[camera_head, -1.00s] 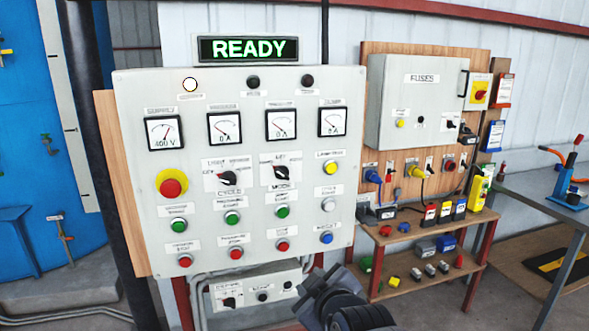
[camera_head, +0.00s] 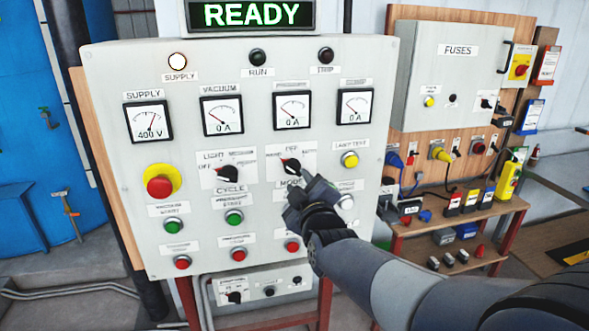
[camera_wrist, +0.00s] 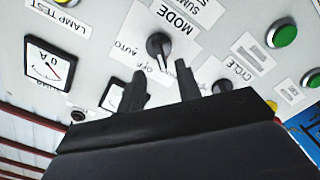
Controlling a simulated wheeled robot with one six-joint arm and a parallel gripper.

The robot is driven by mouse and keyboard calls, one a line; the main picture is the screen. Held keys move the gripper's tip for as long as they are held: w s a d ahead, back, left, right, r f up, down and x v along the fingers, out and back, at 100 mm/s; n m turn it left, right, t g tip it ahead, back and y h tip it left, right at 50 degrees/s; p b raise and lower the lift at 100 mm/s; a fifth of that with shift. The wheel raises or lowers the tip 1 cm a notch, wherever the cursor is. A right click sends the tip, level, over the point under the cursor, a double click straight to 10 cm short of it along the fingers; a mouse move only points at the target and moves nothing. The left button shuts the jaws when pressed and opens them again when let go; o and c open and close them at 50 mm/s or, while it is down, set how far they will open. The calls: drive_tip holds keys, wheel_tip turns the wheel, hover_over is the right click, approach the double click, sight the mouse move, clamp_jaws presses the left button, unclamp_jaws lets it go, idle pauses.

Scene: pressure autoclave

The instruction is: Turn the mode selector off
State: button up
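The mode selector (camera_head: 291,166) is a black rotary knob on the grey control panel (camera_head: 110,90), right of the cycle selector (camera_head: 227,174). In the wrist view the mode selector (camera_wrist: 158,45) lies just beyond my fingertips, slightly above the gap between them. The view is turned there, with the MODE label above the knob and AUTO and OFF below it. Its white pointer line appears to face the OFF label. My gripper (camera_wrist: 160,78) is open and empty, its fingers apart and not around the knob. In the head view my gripper (camera_head: 310,195) partly covers the MODE label.
A lit READY display (camera_head: 250,14) tops the panel. A red emergency stop (camera_head: 160,186), green start buttons and a yellow lamp test button (camera_head: 349,160) surround the selectors. A fuse box (camera_head: 452,80) and a shelf of plugs stand to the right.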

sight(293, 171)
drive_tip(key=shift+p+x, duration=0.8)
drive_tip(key=shift+x, duration=2)
clamp_jaws()
